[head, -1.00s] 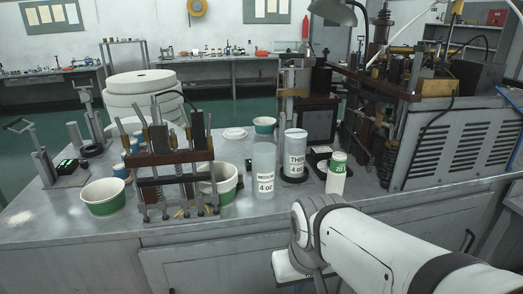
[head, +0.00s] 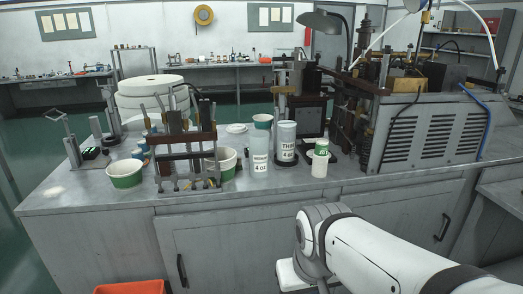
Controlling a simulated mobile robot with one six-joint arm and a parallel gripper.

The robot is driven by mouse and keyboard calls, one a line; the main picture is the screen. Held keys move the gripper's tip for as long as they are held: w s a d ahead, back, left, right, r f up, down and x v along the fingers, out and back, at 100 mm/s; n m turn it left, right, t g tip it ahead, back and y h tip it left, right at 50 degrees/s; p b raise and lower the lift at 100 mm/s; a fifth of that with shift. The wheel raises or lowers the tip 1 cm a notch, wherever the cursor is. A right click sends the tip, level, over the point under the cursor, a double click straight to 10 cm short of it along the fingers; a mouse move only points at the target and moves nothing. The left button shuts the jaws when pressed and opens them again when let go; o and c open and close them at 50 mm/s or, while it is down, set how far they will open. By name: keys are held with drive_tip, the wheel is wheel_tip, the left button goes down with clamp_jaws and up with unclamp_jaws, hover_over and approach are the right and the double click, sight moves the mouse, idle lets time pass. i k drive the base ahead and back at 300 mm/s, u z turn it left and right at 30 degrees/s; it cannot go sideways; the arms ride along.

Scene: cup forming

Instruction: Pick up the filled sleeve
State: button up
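A clear, pale sleeve marked "4 oz" (head: 260,158) stands upright near the bench's front edge; I cannot make out its contents. Just right of it, a whitish cylinder marked "THIN 4 oz" (head: 287,142) stands on a dark round base. A smaller white container with a green band (head: 320,158) stands further right. A small green-banded cup (head: 262,121) shows above the clear sleeve; I cannot tell if it touches it. My white arm reaches in from the lower right, its end in front of and below the bench top, apart from these things. My gripper's fingers are not visible.
Two large green-banded cups, left (head: 125,174) and right (head: 224,161), flank a dark rod fixture (head: 183,150). A big grey vented machine (head: 425,135) fills the bench's right. An orange bin (head: 130,287) is on the floor. The bench's front strip (head: 300,184) is mostly clear.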

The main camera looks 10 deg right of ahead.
sight(286, 129)
drive_tip(key=z, duration=0.3)
drive_tip(key=i, duration=1)
drive_tip(key=u, duration=0.3)
